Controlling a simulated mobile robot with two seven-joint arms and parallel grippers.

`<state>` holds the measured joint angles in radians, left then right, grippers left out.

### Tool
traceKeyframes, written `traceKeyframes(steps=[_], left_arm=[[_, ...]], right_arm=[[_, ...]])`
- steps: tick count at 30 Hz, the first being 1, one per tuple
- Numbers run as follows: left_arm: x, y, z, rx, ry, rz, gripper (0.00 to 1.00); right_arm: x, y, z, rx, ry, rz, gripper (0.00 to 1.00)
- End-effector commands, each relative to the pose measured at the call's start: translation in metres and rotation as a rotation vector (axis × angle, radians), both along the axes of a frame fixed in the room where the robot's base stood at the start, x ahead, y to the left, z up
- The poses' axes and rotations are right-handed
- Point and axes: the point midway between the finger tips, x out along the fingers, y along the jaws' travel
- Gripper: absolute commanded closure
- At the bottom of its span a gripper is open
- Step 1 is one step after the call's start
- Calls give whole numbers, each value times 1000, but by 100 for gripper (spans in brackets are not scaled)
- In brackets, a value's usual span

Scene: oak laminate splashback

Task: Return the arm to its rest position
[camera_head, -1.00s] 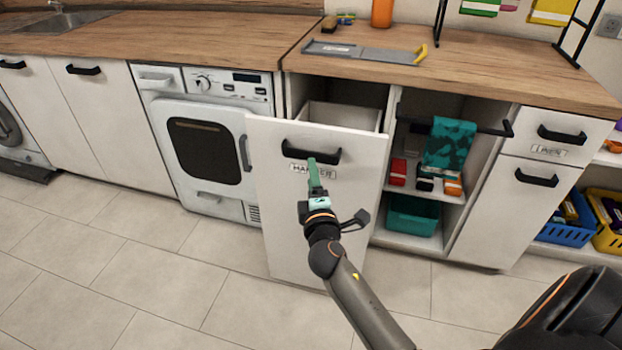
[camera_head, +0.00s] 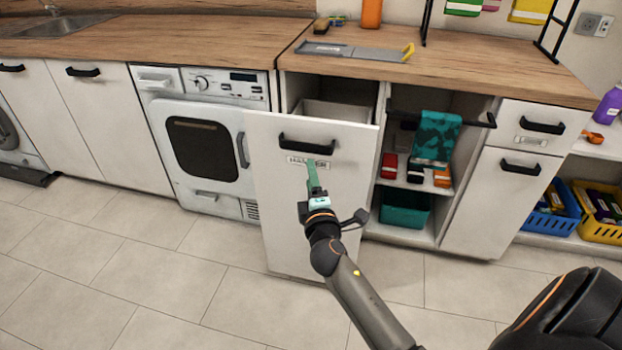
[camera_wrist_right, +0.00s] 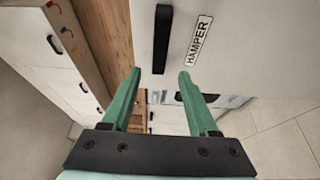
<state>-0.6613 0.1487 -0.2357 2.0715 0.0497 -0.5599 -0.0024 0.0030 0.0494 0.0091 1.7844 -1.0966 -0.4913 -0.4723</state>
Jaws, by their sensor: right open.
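My right gripper (camera_head: 312,178) has green fingers and is in front of the pulled-out white hamper drawer (camera_head: 292,215), a little below its black handle (camera_head: 307,144). In the right wrist view the two green fingertips (camera_wrist_right: 160,80) are spread apart with nothing between them. The black handle (camera_wrist_right: 161,40) and the HAMPER label (camera_wrist_right: 198,42) show beyond the fingertips, apart from them. My left gripper is not in view.
The hamper drawer stands out from the counter, showing a white bin (camera_head: 333,111) inside. A washing machine (camera_head: 205,148) is to its left. Open shelves with a teal bin (camera_head: 404,208) and a hanging teal cloth (camera_head: 436,137) are to its right. The tiled floor (camera_head: 150,275) in front is clear.

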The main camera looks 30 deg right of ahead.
Motion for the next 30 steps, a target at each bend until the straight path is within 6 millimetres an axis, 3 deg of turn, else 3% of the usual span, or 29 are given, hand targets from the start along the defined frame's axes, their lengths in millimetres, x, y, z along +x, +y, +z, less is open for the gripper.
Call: traceKeyframes(steps=[11,14,16,20,24,30], left_arm=[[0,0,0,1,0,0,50],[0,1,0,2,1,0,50],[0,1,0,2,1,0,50],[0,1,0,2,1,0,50],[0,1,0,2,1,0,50],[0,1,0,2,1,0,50]], right_arm=[[-1,1,-2,5,2,2,40],[-8,7,-17,69,17,21,40],[-21,18,-38,175,38,48,40],[-64,55,-98,505,119,104,40],[-125,104,-152,906,231,115,40],[-210,168,-193,1384,390,41,40]])
